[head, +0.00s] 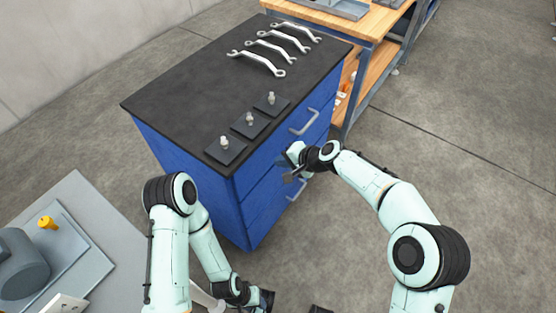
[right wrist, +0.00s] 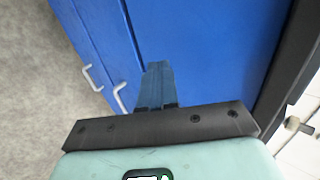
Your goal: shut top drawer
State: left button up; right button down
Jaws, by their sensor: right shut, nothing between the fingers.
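The blue drawer cabinet (head: 245,210) has a black top, with the top drawer's grey bar handle (head: 303,122) high on its front. A lower handle (head: 297,190) shows beneath my right gripper. The drawer fronts look about flush, though my right arm hides part of them. My right gripper (head: 288,168) is shut and empty, close to the cabinet front below the top handle; I cannot tell if it touches. In the right wrist view its closed fingers (right wrist: 158,85) point at the blue surface (right wrist: 215,50). My left gripper (head: 264,300) is low at the bottom edge, its fingers unclear.
Several wrenches (head: 270,47) and small dark plates with pegs (head: 249,123) lie on the cabinet top. A wooden-topped bench (head: 375,22) stands behind right. A grey table (head: 92,205) with a yellow part (head: 47,222) is at lower left. The floor at right is clear.

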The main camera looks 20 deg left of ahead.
pick_arm(q)
jog(key=shift+s+d+r+p, duration=0.15)
jog(key=shift+s+r+p, duration=0.1)
jog(key=shift+r+p, duration=0.15)
pick_arm(e)
jog(key=v, duration=1)
jog(key=shift+d, duration=0.4)
